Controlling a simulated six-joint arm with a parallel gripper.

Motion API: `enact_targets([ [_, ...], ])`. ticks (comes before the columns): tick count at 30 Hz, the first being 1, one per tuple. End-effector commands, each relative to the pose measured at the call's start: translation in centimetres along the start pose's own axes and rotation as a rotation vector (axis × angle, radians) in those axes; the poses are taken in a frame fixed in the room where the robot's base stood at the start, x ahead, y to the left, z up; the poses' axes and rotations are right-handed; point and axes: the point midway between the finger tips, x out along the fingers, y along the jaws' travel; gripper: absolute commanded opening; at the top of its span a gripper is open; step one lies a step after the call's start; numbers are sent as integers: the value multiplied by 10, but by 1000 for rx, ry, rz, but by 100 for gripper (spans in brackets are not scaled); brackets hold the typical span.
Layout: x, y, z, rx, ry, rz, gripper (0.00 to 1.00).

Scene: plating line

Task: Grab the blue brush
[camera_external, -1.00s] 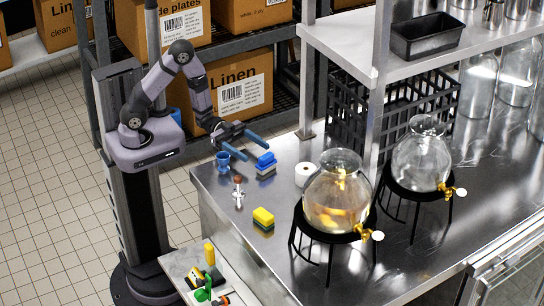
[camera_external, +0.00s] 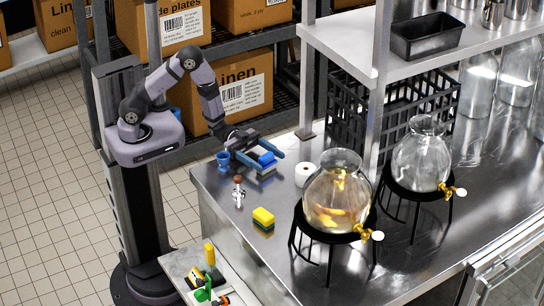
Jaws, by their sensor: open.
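The blue brush (camera_external: 267,160) sits on the steel counter (camera_external: 225,205) near its back left corner. It has a blue top and a paler layer beneath. My gripper (camera_external: 271,164) is open, with its two blue fingers on either side of the brush. The fingers point to the right and toward the front. I cannot tell whether they touch the brush.
A small blue cup (camera_external: 223,160) stands just left of my gripper. A small metal piece with a brown top (camera_external: 239,192), a yellow sponge (camera_external: 263,219) and a white roll (camera_external: 304,174) stand nearby. A glass dispenser (camera_external: 339,195) on a black stand is to the right.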

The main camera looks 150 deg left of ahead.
Motion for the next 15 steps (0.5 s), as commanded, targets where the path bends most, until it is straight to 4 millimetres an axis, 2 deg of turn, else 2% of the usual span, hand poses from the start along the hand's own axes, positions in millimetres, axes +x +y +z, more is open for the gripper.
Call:
enact_targets([
  [5,0,0,0,-1,0,-1,69],
  [7,0,0,0,-1,0,-1,57],
  [11,0,0,0,-1,0,0,26],
  [15,0,0,0,0,1,0,24],
])
